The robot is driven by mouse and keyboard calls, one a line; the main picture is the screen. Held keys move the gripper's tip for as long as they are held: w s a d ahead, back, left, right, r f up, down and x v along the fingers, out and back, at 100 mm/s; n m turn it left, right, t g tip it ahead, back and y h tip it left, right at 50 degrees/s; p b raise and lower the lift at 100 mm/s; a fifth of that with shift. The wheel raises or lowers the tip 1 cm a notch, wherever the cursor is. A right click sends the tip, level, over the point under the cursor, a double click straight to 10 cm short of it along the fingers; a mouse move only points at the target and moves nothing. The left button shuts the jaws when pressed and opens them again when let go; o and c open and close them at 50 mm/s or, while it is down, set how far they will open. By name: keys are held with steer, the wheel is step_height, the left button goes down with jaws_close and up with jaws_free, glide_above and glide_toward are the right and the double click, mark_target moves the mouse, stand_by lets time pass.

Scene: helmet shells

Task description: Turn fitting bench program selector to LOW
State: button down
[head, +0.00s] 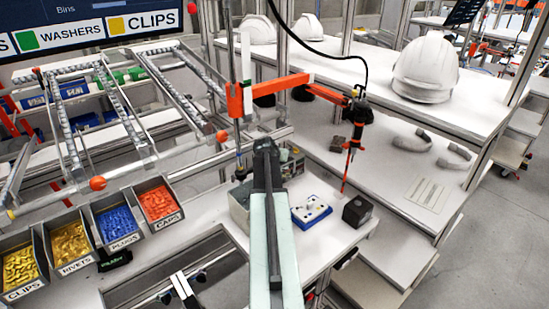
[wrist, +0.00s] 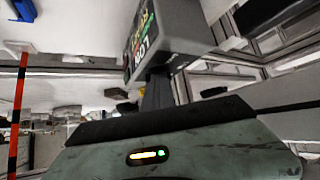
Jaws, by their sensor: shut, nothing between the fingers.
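My gripper shows in the wrist view (wrist: 157,92) as a narrow dark grey shape above the grey-green wrist housing. It looks shut and empty, with its tip in front of or close to a dark grey box (wrist: 180,28) with coloured markings. I cannot tell whether it touches the box. In the head view my arm reaches over the bench and hides much of a similar marked box (head: 292,163). A blue and white control unit (head: 311,211) with small knobs or buttons lies right of my arm.
A dark cube (head: 357,210) stands right of the control unit. A grey bin (head: 239,200) is left of my arm. An orange jointed arm (head: 290,86) with a hanging tool spans above the bench. Part bins (head: 90,235) line the left; a white helmet shell (head: 426,68) sits at right.

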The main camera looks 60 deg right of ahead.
steer(key=w+p+v, duration=0.1)
steer(key=p+v, duration=0.3)
steer(key=v, duration=0.3)
steer(key=shift+r, duration=0.25)
steer(key=c, duration=2)
jaws_free()
steer(key=shift+s+a+f, duration=0.1)
steer(key=shift+s+a, duration=0.05)
steer(key=o, duration=0.5)
step_height(320, 180, down, 6)
steer(key=s+n+t+y+b, duration=0.1)
steer(key=s+y+b, duration=0.1)
steer(key=y, duration=0.1)
steer(key=shift+s+f, duration=0.15)
steer(key=shift+s, duration=0.2)
steer(key=s+d+n+t+y+b, duration=0.45)
steer(key=d+n+t+b, duration=0.35)
steer(key=n+t+b, duration=0.95)
steer(key=w+m+g+b, duration=0.1)
steer(key=w, duration=0.1)
steer(key=w+m+g+b, duration=0.1)
steer(key=w+m, duration=0.1)
steer(key=w, duration=0.1)
steer(key=w+m+g+b, duration=0.1)
steer(key=w, duration=0.2)
steer(key=shift+w+d+f+m+y, duration=0.1)
steer(key=shift+d+f+m+y, duration=0.15)
steer(key=shift+d+f+y, duration=0.1)
steer(key=shift+d, duration=0.1)
jaws_close()
